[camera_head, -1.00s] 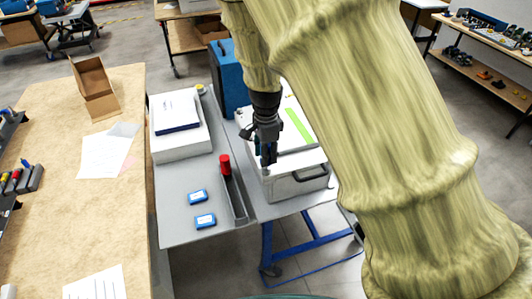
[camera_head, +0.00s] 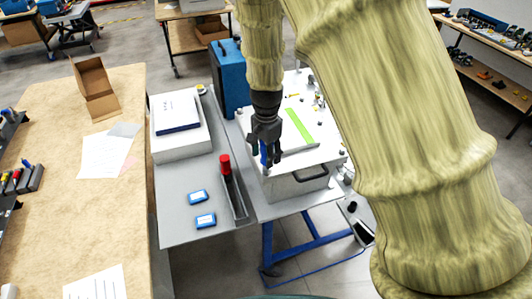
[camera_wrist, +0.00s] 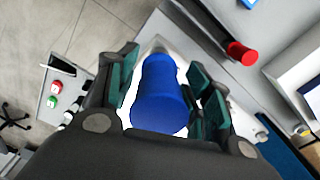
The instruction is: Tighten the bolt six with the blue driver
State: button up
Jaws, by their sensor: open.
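The blue driver's handle shows between the fingers of my gripper (camera_head: 265,152) at the near left part of the analyser's white top (camera_head: 299,158). In the wrist view the blue driver (camera_wrist: 160,95) fills the space between the teal finger pads of my gripper (camera_wrist: 162,82). The fingers are spread to either side of the handle, with gaps visible. The driver appears roughly upright; its tip is hidden. Several small bolts or fittings show on the analyser's top, but I cannot tell which is bolt six.
A red-handled tool (camera_head: 225,164) stands in a dark holder (camera_head: 238,200) left of the analyser. Two blue boxes (camera_head: 198,196) lie on the grey table (camera_head: 175,222). A white box with a book (camera_head: 177,115) and a blue case (camera_head: 229,78) stand behind. A wooden bench (camera_head: 90,220) is at left.

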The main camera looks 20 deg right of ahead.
jog(key=n, duration=0.5)
jog(key=shift+n, duration=0.4)
jog(key=n, duration=0.4)
jog(key=shift+d, duration=0.15)
jog(key=n, duration=1)
jog(key=shift+d, duration=0.15)
jog(key=shift+c, duration=0.2)
grip_shut()
jog(key=shift+m, duration=0.5)
jog(key=shift+o, duration=0.2)
grip_release()
